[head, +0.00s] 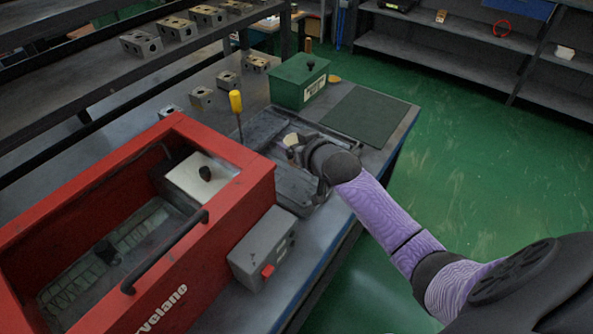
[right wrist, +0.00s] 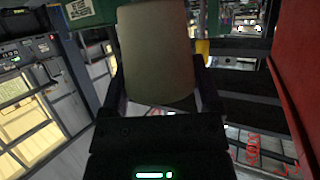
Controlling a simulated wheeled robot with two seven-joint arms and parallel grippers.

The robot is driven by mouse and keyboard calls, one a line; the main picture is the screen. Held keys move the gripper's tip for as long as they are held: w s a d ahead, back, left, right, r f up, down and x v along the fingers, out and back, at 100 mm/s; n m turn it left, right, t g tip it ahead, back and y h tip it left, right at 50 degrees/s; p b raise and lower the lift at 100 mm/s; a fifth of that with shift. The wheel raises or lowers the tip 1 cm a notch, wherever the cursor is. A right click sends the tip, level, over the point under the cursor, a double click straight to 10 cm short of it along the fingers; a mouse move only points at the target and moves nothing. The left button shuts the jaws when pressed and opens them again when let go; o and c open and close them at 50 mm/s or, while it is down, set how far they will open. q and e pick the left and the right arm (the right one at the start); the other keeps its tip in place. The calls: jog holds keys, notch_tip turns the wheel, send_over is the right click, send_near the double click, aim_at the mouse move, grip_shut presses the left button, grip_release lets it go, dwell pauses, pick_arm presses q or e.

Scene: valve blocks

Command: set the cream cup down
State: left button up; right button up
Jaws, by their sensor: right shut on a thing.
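The cream cup (right wrist: 156,50) fills the upper middle of the right wrist view, between the two fingers of my right gripper (right wrist: 158,92). In the head view a small part of the cream cup (head: 291,139) shows at the tip of my right gripper (head: 293,150), over the dark grey tray (head: 265,132) on the bench. My right gripper is shut on the cup. From these views I cannot tell whether the cup's base touches anything. My left gripper is not in view.
A red machine box (head: 225,215) stands at the left, with a grey switch box (head: 262,247) beside it. A yellow-handled screwdriver (head: 236,102) stands upright near the tray. A green box (head: 299,80) is behind. A dark green mat (head: 366,115) lies clear at the right.

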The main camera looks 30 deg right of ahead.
notch_tip(320, 180, down, 6)
jog(key=shift+r+b, duration=0.2)
jog(key=shift+b, duration=0.6)
jog(key=o, duration=1)
